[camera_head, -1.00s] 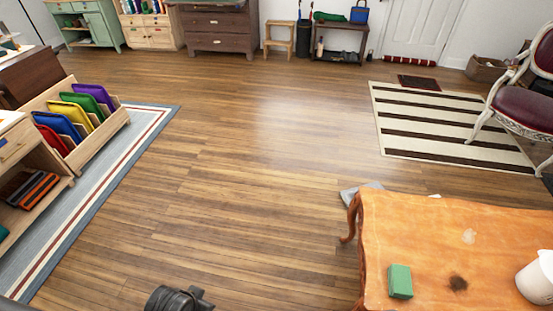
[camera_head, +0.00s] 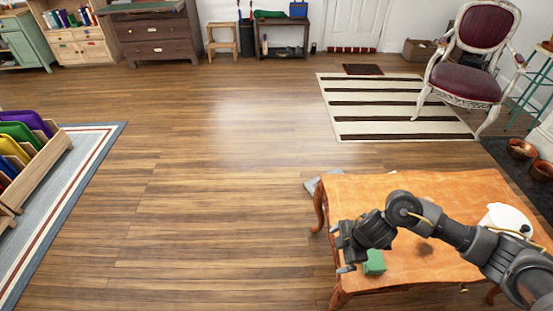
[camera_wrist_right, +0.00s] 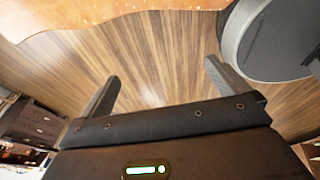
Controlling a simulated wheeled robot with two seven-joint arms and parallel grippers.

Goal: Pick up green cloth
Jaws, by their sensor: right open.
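The green cloth (camera_head: 375,262) is a small, folded-looking block on the left part of the orange wooden table (camera_head: 440,185). My right gripper (camera_head: 341,249) is open and empty above the table's left edge, just left of the cloth in the head view. My right wrist hides part of the area beside the cloth. In the right wrist view, the open fingers (camera_wrist_right: 160,70) have wooden floor between them and the table edge (camera_wrist_right: 110,10) beyond. The cloth does not show there. My left gripper is not in view.
A white container (camera_head: 508,217) stands on the table's right side, partly behind my right arm. A grey object (camera_head: 312,185) lies on the floor by the table. A bin of coloured items (camera_head: 40,165) is at left. The middle floor is clear.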

